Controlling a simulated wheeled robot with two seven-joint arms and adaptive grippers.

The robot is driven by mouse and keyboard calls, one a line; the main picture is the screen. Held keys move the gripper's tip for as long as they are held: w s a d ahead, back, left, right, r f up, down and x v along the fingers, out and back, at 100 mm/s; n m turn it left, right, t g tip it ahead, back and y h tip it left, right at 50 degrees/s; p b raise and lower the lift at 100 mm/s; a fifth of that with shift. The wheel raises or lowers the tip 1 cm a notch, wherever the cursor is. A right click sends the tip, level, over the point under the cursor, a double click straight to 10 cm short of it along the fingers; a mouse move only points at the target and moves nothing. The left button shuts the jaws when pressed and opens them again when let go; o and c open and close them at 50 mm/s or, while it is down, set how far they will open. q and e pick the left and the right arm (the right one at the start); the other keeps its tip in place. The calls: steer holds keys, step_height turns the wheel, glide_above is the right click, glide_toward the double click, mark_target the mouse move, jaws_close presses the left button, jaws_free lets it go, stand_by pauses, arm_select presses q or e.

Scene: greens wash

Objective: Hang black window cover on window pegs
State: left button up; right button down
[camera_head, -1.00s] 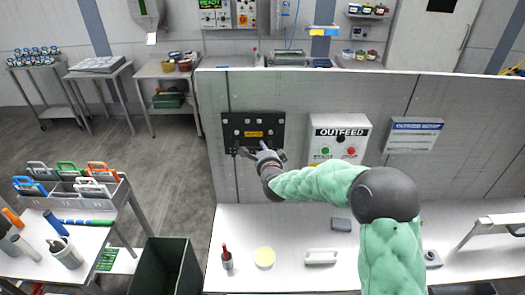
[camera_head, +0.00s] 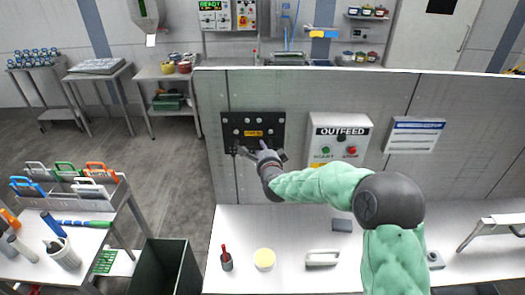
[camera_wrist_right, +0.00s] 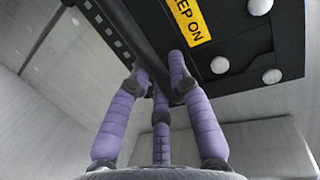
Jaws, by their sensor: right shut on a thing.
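The black window cover (camera_head: 240,140) is upright against the grey partition wall, left of the OUTFEED box. It has a yellow label and several pale round studs or pegs on its face. My right gripper (camera_head: 262,150) is at its lower edge. In the right wrist view, the purple fingers of this gripper (camera_wrist_right: 160,82) are closed around a dark bar at the near edge of the black cover (camera_wrist_right: 238,62). A strip with holes shows along one side. I cannot tell whether the cover is seated on the pegs. My left gripper is out of view.
The white OUTFEED box (camera_head: 339,138) and a sign (camera_head: 413,136) are on the wall to the right. A dark bin (camera_head: 165,270) stands at the left.

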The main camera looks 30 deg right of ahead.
steer(key=shift+s+a+b, duration=0.4)
steer(key=shift+s+b, duration=0.05)
steer(key=shift+s, duration=0.2)
steer(key=shift+s+a, duration=0.15)
steer(key=shift+s, duration=0.05)
stand_by(0.7)
steer(key=s+a, duration=0.1)
steer(key=s+b, duration=0.1)
steer(key=s, duration=0.1)
steer(key=shift+a, duration=0.4)
stand_by(0.4)
steer(key=shift+s+a, duration=0.1)
steer(key=shift+s, duration=0.05)
stand_by(0.5)
steer(key=s+a, duration=0.3)
steer(key=s, duration=0.2)
steer(key=shift+s+a+b, duration=0.25)
steer(key=shift+s+b, duration=0.1)
stand_by(0.7)
stand_by(0.5)
